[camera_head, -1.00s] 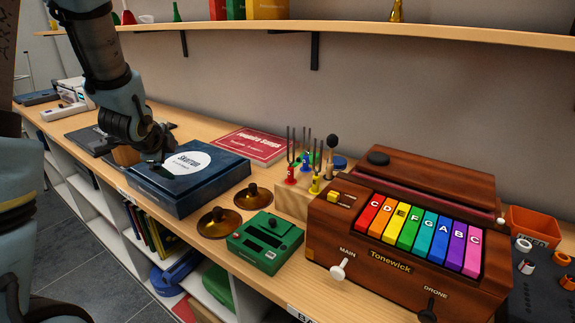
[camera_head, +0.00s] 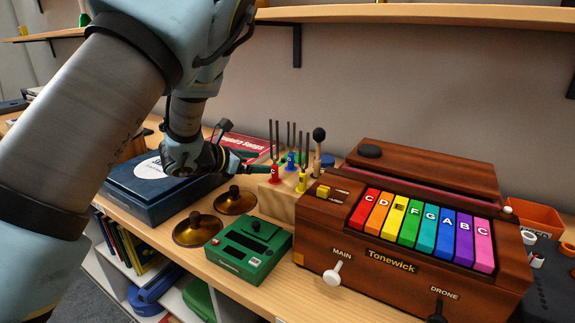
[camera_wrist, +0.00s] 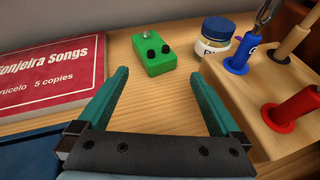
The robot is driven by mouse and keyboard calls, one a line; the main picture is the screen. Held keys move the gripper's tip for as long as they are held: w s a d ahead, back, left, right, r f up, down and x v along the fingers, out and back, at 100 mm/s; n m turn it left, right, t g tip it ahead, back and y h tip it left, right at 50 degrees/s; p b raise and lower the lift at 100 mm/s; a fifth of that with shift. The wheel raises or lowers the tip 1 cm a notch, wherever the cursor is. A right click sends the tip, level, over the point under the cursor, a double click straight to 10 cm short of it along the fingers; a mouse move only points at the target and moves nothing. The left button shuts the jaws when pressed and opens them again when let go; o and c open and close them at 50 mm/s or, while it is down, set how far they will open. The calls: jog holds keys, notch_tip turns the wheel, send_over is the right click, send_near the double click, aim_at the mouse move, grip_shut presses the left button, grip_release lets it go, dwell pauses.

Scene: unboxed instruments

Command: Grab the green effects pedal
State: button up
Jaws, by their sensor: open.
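The green effects pedal (camera_wrist: 153,53) shows in the wrist view, lying on the wooden shelf top, with two black knobs and a round metal footswitch. It lies ahead of my gripper (camera_wrist: 160,74), roughly between the lines of its two teal fingers and a little beyond the tips.
A wooden block (camera_wrist: 258,100) with upright tuning forks stands close on the right, with a blue-lidded jar (camera_wrist: 215,38) behind. A red songbook (camera_wrist: 50,75) lies left. A blue box (camera_head: 155,190), brass cymbals (camera_head: 198,229), a green device (camera_head: 248,250) and a wooden keyboard instrument (camera_head: 400,240) fill the front.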

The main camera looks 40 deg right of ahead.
aim_at(283, 162)
jog(key=p+x, duration=0.4)
jog(key=x, duration=0.5)
jog(key=shift+w, duration=0.15)
jog(key=c, duration=1.4)
jog(key=shift+r, duration=0.1)
grip_shut()
jog(key=shift+r, duration=0.15)
